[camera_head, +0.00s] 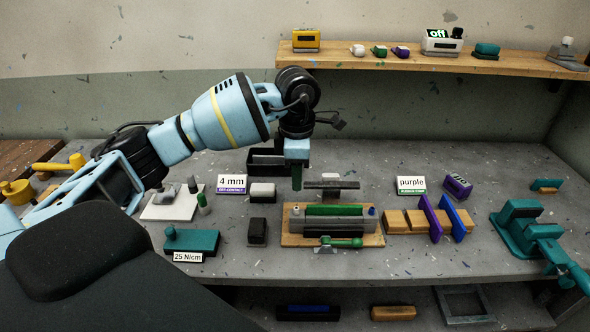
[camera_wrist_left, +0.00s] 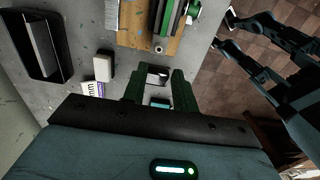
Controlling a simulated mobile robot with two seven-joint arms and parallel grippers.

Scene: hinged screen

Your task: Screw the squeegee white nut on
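My left gripper (camera_head: 297,178) points down above the bench, left of and behind the grey fixture (camera_head: 362,226) with its green strip. Its two dark green fingers stand apart in the left wrist view (camera_wrist_left: 157,90). A black block (camera_head: 257,231) and a teal block show beyond the gap, with nothing visibly held. A green-handled part (camera_head: 343,243) lies at the fixture's front, with a small pale piece (camera_head: 325,249) beside it. I cannot tell which piece is the squeegee or the white nut. A dark, pronged arm part, possibly my right gripper, shows in the wrist view (camera_wrist_left: 228,32).
A white block (camera_head: 262,193), a black tray (camera_head: 262,162) and a "4 mm" sign (camera_head: 231,184) surround the gripper. A teal "25 N/cm" block (camera_head: 192,241) stands front left. A shelf (camera_head: 430,62) runs behind.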

